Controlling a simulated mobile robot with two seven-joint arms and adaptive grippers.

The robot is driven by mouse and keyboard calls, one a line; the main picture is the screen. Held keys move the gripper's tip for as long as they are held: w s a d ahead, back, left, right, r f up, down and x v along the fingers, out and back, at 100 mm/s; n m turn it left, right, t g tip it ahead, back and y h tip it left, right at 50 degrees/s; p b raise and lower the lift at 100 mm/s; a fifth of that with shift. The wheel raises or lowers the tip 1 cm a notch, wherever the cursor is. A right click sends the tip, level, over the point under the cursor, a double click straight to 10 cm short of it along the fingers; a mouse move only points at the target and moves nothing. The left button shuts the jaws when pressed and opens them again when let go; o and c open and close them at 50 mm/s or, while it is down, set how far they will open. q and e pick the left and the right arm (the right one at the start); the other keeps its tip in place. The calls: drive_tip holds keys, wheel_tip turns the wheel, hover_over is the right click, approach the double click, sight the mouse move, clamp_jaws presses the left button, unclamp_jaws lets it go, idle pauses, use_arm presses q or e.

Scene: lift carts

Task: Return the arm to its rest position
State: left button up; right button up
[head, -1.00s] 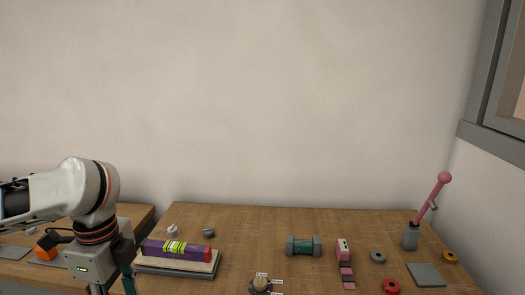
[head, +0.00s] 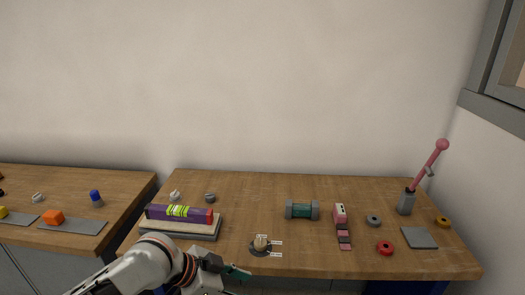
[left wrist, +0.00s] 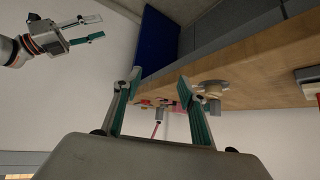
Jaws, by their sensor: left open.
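My left arm comes in at the bottom of the head view. My left gripper (head: 238,274) is by the front edge of the main table, low in the picture and partly cut off. In the left wrist view its two fingers (left wrist: 159,77) are spread, with nothing held between them. My right gripper (left wrist: 101,27) shows at the upper left of the left wrist view, with its fingers apart and empty. It is not in the head view.
The wooden table (head: 270,190) holds a purple box (head: 180,214) on a stack, a round-based knob (head: 260,245), a green cylinder (head: 302,210) and a pink lever (head: 428,165).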

use_arm(q)
drive_tip(key=a+f+n+t, duration=0.5)
drive_tip(key=f+n, duration=0.2)
drive_tip(key=f, duration=0.5)
drive_tip(key=s+a+f+n+t+y, duration=0.1)
drive_tip(key=s+a+f+n+y, duration=0.2)
drive_tip(key=s+a+f+y, duration=0.3)
drive_tip(key=s+a+f, duration=0.5)
drive_tip(key=s+a, duration=0.2)
drive_tip(key=s, duration=0.1)
drive_tip(key=shift+f+t, duration=0.4)
